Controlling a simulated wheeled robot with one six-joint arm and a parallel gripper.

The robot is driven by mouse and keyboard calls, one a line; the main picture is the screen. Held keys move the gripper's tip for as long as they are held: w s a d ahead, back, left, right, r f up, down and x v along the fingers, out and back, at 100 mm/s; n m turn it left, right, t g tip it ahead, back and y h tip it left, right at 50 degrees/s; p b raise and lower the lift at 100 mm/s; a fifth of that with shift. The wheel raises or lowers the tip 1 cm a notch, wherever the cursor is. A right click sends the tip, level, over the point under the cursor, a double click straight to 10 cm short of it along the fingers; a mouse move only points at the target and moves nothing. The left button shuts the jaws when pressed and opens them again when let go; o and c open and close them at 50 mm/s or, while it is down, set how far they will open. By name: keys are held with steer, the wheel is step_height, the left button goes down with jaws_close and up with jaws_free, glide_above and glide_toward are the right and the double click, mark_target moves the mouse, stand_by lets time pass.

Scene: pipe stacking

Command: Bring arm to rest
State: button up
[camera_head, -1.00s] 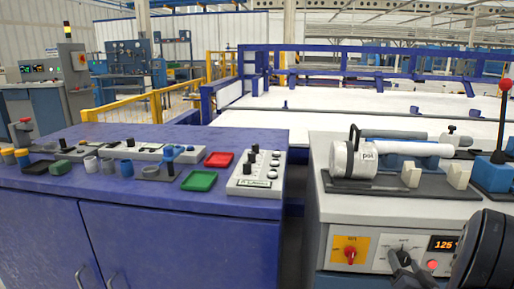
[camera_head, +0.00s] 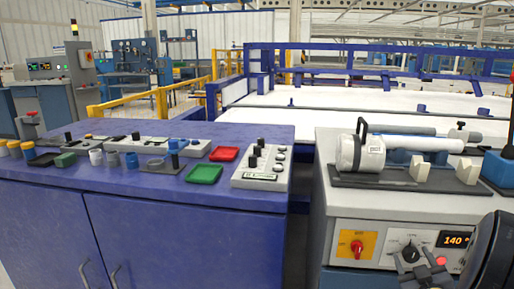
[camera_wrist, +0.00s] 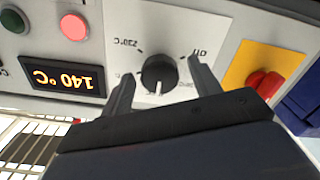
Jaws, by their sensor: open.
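My gripper (camera_head: 413,272) is at the lower right in the head view, in front of the machine's control panel (camera_head: 376,245). In the wrist view my gripper (camera_wrist: 163,84) is open and empty, its fingers apart on either side of the black temperature knob (camera_wrist: 158,72). The knob also shows in the head view (camera_head: 410,251), just above the fingers. The orange display (camera_wrist: 64,77) reads 140 °C. My arm's dark wrist hides the panel's right end in the head view.
A red switch on a yellow plate (camera_head: 357,246) sits left of the knob. A white pipe device (camera_head: 362,153) stands on the machine top. A blue cabinet (camera_head: 180,235) with trays and a button box (camera_head: 262,167) stands to the left, across a narrow gap.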

steer(key=n, duration=0.5)
steer(key=shift+n+p, duration=0.9)
steer(key=shift+n, duration=1.8)
steer(key=shift+a+r, duration=0.1)
